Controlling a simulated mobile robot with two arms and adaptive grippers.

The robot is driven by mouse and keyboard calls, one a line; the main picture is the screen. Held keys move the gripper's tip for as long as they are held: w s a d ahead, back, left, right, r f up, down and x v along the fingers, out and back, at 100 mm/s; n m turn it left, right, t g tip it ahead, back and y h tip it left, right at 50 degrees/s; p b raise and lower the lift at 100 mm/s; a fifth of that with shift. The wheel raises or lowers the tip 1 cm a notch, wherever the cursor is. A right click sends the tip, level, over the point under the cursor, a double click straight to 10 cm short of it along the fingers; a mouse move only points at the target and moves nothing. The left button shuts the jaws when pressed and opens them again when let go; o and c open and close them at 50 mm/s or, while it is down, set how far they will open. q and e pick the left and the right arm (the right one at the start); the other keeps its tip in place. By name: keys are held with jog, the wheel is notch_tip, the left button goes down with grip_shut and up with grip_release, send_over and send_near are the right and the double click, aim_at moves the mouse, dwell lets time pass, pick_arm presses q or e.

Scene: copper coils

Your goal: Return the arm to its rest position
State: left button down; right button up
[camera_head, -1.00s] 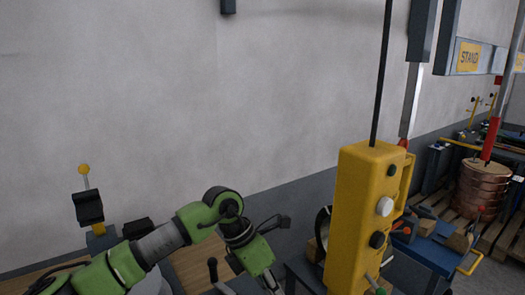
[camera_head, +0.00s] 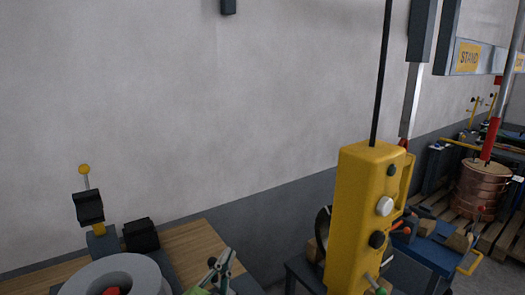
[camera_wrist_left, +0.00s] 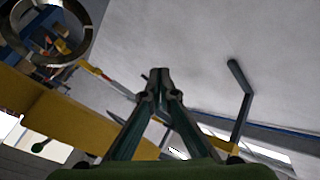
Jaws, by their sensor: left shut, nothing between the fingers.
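My left gripper (camera_head: 222,268) is low in the head view, right of the grey ring-shaped part at the bottom left. Only its fingers and a bit of green arm show above the bottom edge. In the left wrist view its two dark fingers (camera_wrist_left: 159,80) meet at the tips, with nothing between them. Most of my left arm is out of the head view. My right gripper does not show in either view.
A yellow control box (camera_head: 357,215) hangs on a black cable right of the gripper. A grey ring-shaped part (camera_head: 138,272) and a black block (camera_head: 141,235) are at the wooden bench (camera_head: 200,243). A copper coil (camera_head: 480,190) stands on a pallet at the far right.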

pick_arm(q)
jog(key=s+a+f+n+g+y, duration=0.4)
jog(key=a+f, duration=0.3)
jog(key=f, duration=0.4)
jog(key=s+a+f+n+g, duration=0.25)
jog(key=s+f+g, duration=0.45)
jog(key=s, duration=0.7)
jog(key=s+a+f+n+g, duration=0.2)
jog(key=s+a+f+g, duration=0.15)
jog(key=s+f, duration=0.8)
notch_tip(320, 180, down, 22)
jog(key=s+g, duration=0.2)
jog(key=s, duration=0.1)
jog(key=s+a+f, duration=0.2)
jog(key=s+f, duration=1.5)
jog(key=shift+s+f+m+g, duration=0.25)
jog(key=shift+f+m+g, duration=0.1)
jog(key=shift+g, duration=0.1)
jog(key=shift+a, duration=0.1)
